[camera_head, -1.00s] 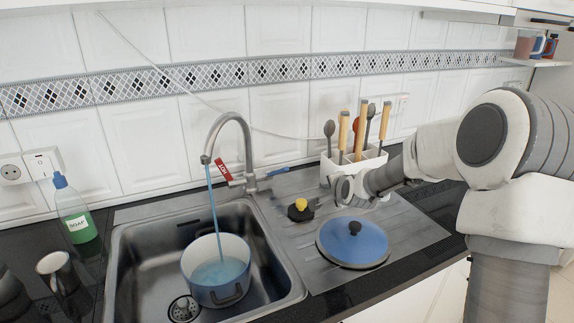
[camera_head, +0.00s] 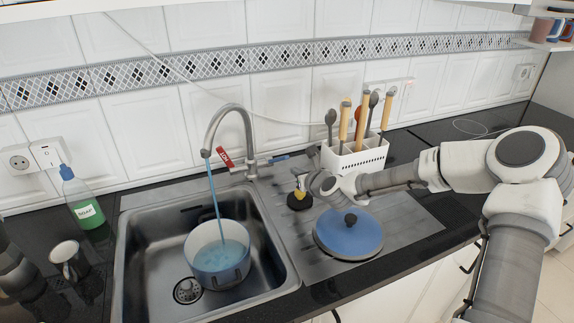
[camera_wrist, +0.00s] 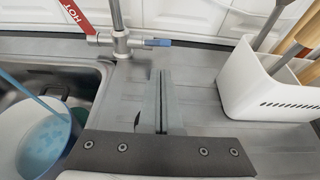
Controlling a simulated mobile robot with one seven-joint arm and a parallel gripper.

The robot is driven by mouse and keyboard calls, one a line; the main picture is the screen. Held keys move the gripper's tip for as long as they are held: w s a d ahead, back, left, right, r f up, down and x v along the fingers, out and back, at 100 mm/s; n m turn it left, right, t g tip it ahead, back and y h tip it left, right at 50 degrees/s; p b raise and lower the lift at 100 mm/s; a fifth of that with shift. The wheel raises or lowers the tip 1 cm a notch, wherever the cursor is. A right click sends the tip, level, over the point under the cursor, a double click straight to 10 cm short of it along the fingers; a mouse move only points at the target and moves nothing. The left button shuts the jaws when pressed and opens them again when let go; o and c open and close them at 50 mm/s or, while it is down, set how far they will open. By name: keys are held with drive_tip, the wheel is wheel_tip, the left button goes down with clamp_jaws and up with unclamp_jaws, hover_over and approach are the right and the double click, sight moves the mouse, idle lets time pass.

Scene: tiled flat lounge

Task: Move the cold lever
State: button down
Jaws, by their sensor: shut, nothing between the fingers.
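The cold lever (camera_head: 278,159) is a short blue-tipped handle on the right side of the silver faucet (camera_head: 251,150). Its blue tip (camera_wrist: 158,42) also shows in the wrist view, near the top centre. The hot lever, with a red tag (camera_head: 225,157) reading HOT, is on the left side of the faucet. My gripper (camera_head: 301,183) is over the drainboard, in front and to the right of the cold lever. In the wrist view my gripper fingers (camera_wrist: 160,80) are shut together and empty, pointing toward the blue tip with a gap between. Water runs from the spout.
A blue-and-white pot (camera_head: 218,262) stands in the sink (camera_head: 130,250) under the stream. A white utensil holder (camera_head: 355,160) stands right of my gripper. A soap bottle (camera_head: 84,202) stands left.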

sight(278, 159)
drive_tip(key=x, duration=0.9)
drive_tip(key=shift+s, duration=0.1)
drive_tip(key=shift+w+a+r+b, duration=0.15)
drive_tip(key=shift+w+r+b, duration=0.25)
drive_tip(key=shift+r+b, duration=0.45)
drive_tip(key=shift+r, duration=0.15)
